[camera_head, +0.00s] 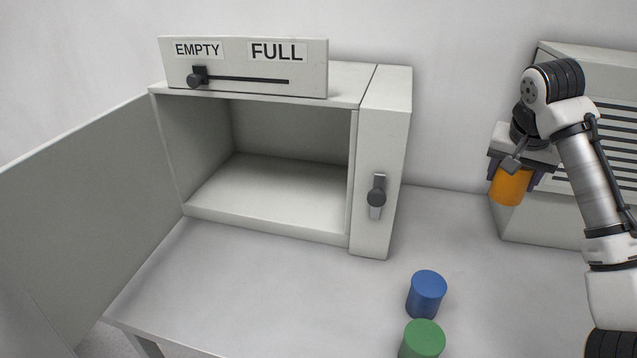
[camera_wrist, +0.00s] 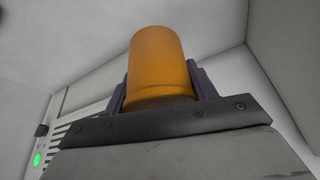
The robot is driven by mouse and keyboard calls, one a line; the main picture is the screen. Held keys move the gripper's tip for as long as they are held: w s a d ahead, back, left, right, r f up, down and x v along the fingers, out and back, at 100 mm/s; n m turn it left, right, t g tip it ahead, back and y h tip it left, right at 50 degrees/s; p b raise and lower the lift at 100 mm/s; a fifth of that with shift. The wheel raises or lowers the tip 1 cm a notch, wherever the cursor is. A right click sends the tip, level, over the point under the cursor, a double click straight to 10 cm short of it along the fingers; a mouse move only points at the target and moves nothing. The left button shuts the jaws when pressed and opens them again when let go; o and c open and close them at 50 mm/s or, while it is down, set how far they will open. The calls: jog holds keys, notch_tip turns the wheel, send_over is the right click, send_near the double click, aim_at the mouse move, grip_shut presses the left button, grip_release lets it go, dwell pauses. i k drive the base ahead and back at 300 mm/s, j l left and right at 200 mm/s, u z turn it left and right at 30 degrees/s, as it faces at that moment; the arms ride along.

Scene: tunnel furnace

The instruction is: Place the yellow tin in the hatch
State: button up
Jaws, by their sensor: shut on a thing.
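The yellow tin (camera_head: 510,187), orange-yellow in colour, is held in my gripper (camera_head: 514,180) at the right of the head view. It is off the table, in front of the vented box. In the wrist view the tin (camera_wrist: 160,68) sits between the two dark fingers of my gripper (camera_wrist: 160,85), which are shut on it. The hatch (camera_head: 290,190) is a grey box compartment at the centre left of the head view. Its door (camera_head: 75,190) stands wide open to the left, and the inside is empty.
A blue tin (camera_head: 426,295) and a green tin (camera_head: 422,340) stand on the table (camera_head: 270,290) right of the hatch front. A panel (camera_head: 243,68) marked EMPTY and FULL has its slider (camera_head: 197,77) at EMPTY. A vented box (camera_head: 540,215) stands at the right. A handle (camera_head: 377,197) is on the hatch's right pillar.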

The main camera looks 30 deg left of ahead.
aim_at(272, 197)
jog(key=k+j, duration=0.7)
jog(key=j, duration=0.15)
jog(key=j+u, duration=0.15)
jog(key=u, duration=0.15)
jog(key=i+j+u, duration=0.1)
jog(key=u, duration=0.2)
